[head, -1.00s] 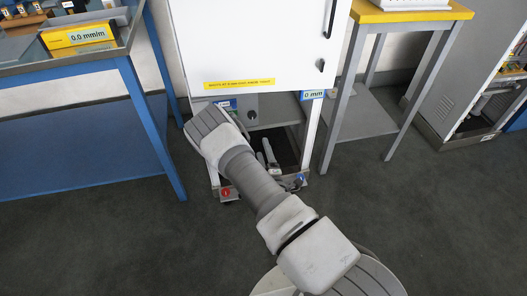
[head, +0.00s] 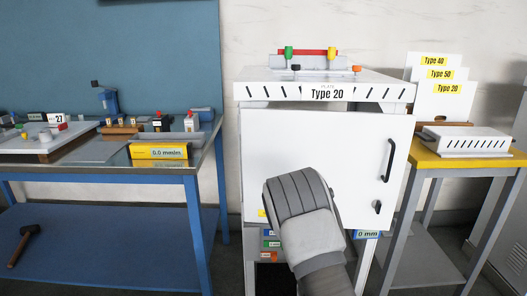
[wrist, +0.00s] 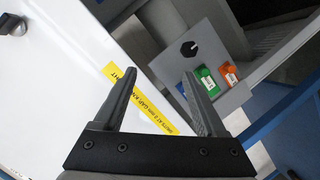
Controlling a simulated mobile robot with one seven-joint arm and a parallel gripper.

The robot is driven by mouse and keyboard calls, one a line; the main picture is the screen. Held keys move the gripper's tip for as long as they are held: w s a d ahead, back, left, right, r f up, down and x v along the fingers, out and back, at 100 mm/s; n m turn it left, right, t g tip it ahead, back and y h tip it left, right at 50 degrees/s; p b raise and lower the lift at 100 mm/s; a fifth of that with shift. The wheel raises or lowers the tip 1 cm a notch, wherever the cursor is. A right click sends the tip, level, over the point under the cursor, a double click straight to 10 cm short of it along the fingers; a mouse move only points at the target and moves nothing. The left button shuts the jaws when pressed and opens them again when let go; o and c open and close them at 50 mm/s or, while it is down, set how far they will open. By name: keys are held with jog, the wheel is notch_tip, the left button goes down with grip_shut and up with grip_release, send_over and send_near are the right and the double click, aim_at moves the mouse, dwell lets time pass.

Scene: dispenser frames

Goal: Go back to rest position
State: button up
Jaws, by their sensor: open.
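My gripper (wrist: 158,103) shows in the wrist view with its two dark fingers apart and nothing between them. It is in front of the white cabinet door (wrist: 50,60), near the yellow label strip (wrist: 145,100) along the door's edge. In the head view my arm rises in front of the white cabinet (head: 320,150), and the gripper's fingers are hidden there.
A blue workbench (head: 95,186) with tools and a yellow box (head: 158,152) stands left of the cabinet. A yellow-topped table (head: 440,162) with a slotted white plate (head: 460,141) stands right. Colored tags (wrist: 208,80) are on a grey panel below the door. The head view shows little free floor.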

jog(key=s+a+r+m+g+y, duration=0.1)
jog(key=s+r+m+g, duration=0.3)
jog(key=r, duration=0.6)
jog(key=s+a+r+m+g+y, duration=0.1)
jog(key=s+r+y, duration=0.1)
jog(key=s+r, duration=0.6)
jog(key=s+r+m+g, duration=0.15)
jog(key=s+r, duration=0.35)
jog(key=s, duration=0.6)
jog(key=s+r+m+g, duration=0.15)
jog(key=s+r, duration=0.25)
jog(key=s, duration=0.8)
notch_tip(320, 180, up, 22)
jog(key=p, duration=2.2)
jog(key=shift+w+d+g, duration=0.2)
jog(key=shift+d+g, duration=0.2)
